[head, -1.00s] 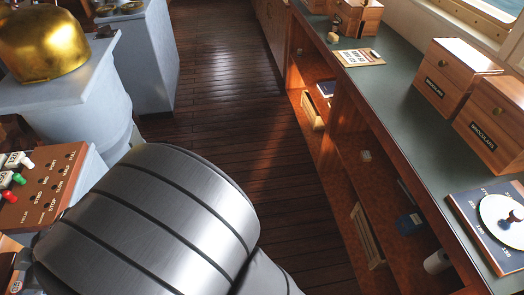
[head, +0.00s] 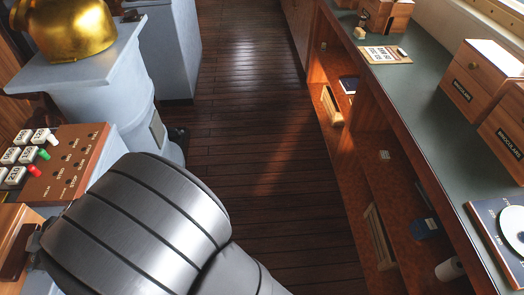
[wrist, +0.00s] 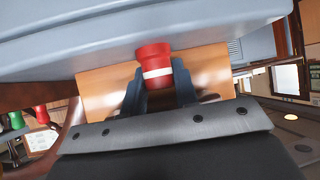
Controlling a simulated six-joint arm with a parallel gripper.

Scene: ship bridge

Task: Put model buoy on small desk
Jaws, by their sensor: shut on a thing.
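The model buoy, a red cylinder with a white band (wrist: 155,62), shows in the wrist view. My gripper (wrist: 158,88) is shut on it, with one dark finger on each side. The buoy's lower part is hidden between the fingers. A plain orange-brown wooden surface (wrist: 103,92) lies behind the fingers; I cannot tell whether it is the small desk. In the head view my gripper and the buoy are out of sight. A wooden top (head: 22,222) shows at the lower left edge there, partly hidden by my arm.
A control panel (head: 75,185) with coloured levers stands at left, below a grey pedestal (head: 80,72) with a brass dome (head: 65,28). A long green-topped counter (head: 425,85) at right holds wooden boxes (head: 470,82) and a clipboard (head: 385,55). The plank floor (head: 260,130) between is clear.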

